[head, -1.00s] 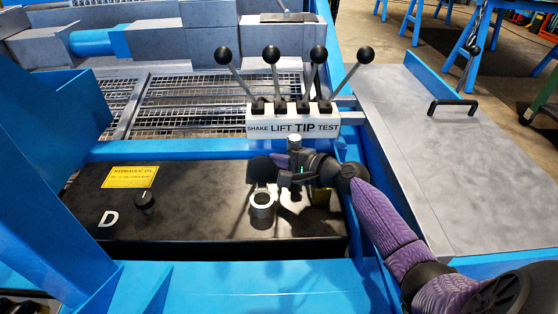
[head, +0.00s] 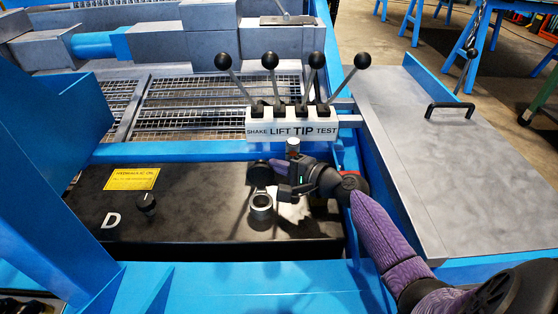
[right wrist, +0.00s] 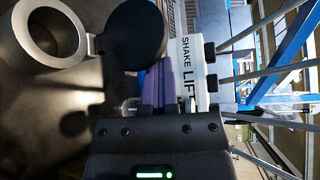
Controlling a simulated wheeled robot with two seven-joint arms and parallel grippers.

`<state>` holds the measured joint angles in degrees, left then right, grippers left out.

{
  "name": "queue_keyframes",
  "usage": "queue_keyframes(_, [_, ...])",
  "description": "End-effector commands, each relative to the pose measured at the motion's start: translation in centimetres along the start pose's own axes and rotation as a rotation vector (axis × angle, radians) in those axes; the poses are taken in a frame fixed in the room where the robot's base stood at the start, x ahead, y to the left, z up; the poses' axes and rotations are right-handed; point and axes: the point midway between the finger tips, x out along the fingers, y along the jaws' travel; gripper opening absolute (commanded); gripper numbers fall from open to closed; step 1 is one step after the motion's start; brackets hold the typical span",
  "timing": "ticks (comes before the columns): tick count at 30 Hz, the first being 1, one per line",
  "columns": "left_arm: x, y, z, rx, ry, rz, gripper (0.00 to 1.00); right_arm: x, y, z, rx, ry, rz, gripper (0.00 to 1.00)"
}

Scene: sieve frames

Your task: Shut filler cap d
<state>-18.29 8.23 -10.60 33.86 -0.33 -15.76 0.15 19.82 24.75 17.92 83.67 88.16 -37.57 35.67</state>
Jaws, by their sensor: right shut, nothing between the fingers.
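Filler cap d is a round black lid (head: 259,173), standing open on its hinge at the back of the pale metal filler neck (head: 261,206). The neck's mouth is uncovered, on the dark tank marked D (head: 190,218). In the right wrist view the cap (right wrist: 137,30) is a black disc, with the ring-shaped neck (right wrist: 80,45) to its left. My right gripper (head: 277,166) is shut and empty, its purple fingers right beside the cap's back right edge. In the wrist view the fingertips (right wrist: 160,68) overlap the cap's lower right edge; I cannot tell whether they touch. My left gripper is not in view.
A lever block (head: 291,125) labelled SHAKE, LIFT, TIP, TEST stands just behind my right gripper, with several black-knobbed levers. A black knob (head: 146,204) is on the tank's left. Blue frame beams (head: 240,278) border the tank; its top between knob and neck is clear.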

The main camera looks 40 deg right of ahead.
Motion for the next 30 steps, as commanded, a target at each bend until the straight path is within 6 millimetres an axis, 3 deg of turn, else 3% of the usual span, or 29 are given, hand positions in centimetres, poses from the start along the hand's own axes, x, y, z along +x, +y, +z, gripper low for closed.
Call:
queue_keyframes(19, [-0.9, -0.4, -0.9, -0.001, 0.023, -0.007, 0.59, -1.9, 1.3, 2.4, -0.031, -0.001, -0.024, 0.00])
queue_keyframes(30, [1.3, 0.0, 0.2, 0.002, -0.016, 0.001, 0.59, -2.5, 3.3, 3.2, -0.113, 0.001, -0.090, 0.00])
